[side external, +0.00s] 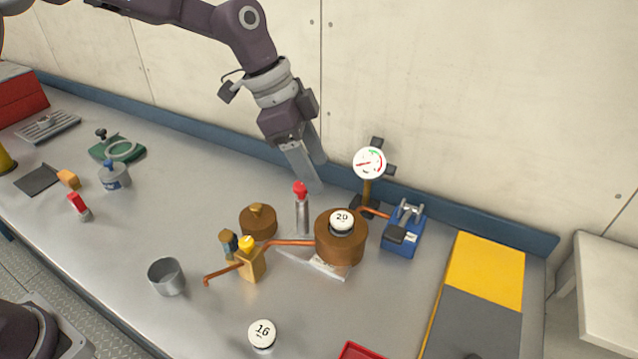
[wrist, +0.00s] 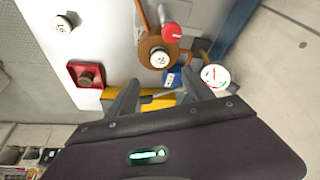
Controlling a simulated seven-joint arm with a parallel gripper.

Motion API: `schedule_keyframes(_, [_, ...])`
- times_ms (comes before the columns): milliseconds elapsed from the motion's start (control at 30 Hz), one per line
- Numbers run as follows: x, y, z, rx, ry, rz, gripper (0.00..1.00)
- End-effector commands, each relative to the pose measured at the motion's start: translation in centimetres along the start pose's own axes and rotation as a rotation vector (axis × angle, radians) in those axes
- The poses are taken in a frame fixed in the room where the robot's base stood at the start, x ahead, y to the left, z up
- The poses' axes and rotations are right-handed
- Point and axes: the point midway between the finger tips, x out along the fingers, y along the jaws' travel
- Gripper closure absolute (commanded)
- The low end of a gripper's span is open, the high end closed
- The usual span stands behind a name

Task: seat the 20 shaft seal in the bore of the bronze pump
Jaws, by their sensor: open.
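The bronze pump (side external: 340,248) stands upright on the bench, with copper pipe at its side. The white-topped 20 shaft seal (side external: 342,218) sits at its bore; a dark band shows under the white top. I cannot tell how deep it sits. The wrist view shows the seal (wrist: 160,58) on the pump (wrist: 148,46). My gripper (side external: 313,178) is open and empty, above and behind the pump to its left; its fingers (wrist: 163,93) are apart in the wrist view. A white-topped 16 seal (side external: 262,334) stands apart at the bench front.
A red-capped bottle (side external: 302,212) stands close left of the pump. A gauge (side external: 369,163) rises behind it, and a blue box (side external: 404,232) is at right. A brass valve (side external: 251,265), brown lid (side external: 258,222) and metal cup (side external: 166,276) lie left. A red tray (side external: 364,352) is in front.

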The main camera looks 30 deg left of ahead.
Motion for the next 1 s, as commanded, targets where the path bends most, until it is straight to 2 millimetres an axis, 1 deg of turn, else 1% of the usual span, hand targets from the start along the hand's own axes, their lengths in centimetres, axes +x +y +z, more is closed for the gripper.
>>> schedule_keyframes(67, [-0.3,0.0,0.0,0.000,0.001,0.000,0.40])
schedule_keyframes(300, [-0.6,0.1,0.1,-0.003,-0.004,-0.004,0.40])
schedule_keyframes(367, [-1.7,0.6,0.5,-0.022,-0.021,-0.026,0.40])
schedule_keyframes(433, [-4.3,1.9,1.9,-0.078,-0.060,-0.080,0.40])
schedule_keyframes(467, [-5.7,2.6,2.8,-0.116,-0.080,-0.112,0.40])
schedule_keyframes(500, [-7.8,3.9,4.2,-0.180,-0.103,-0.162,0.40])
schedule_keyframes(567, [-10.9,6.0,6.8,-0.299,-0.126,-0.241,0.40])
schedule_keyframes(600, [-12.9,7.6,8.5,-0.384,-0.130,-0.293,0.40])
schedule_keyframes(667, [-15.4,10.2,11.4,-0.523,-0.116,-0.367,0.40])
schedule_keyframes(700, [-16.6,12.1,13.3,-0.619,-0.096,-0.409,0.40])
schedule_keyframes(767, [-17.8,14.7,15.9,-0.753,-0.054,-0.456,0.40])
schedule_keyframes(800, [-18.2,16.3,17.4,-0.832,-0.023,-0.476,0.40])
schedule_keyframes(833, [-18.3,17.3,18.3,-0.884,-0.001,-0.487,0.40])
schedule_keyframes(900, [-18.2,19.2,20.0,-0.980,0.043,-0.498,0.40])
schedule_keyframes(1000, [-18.0,20.6,21.2,-1.053,0.081,-0.502,0.40])
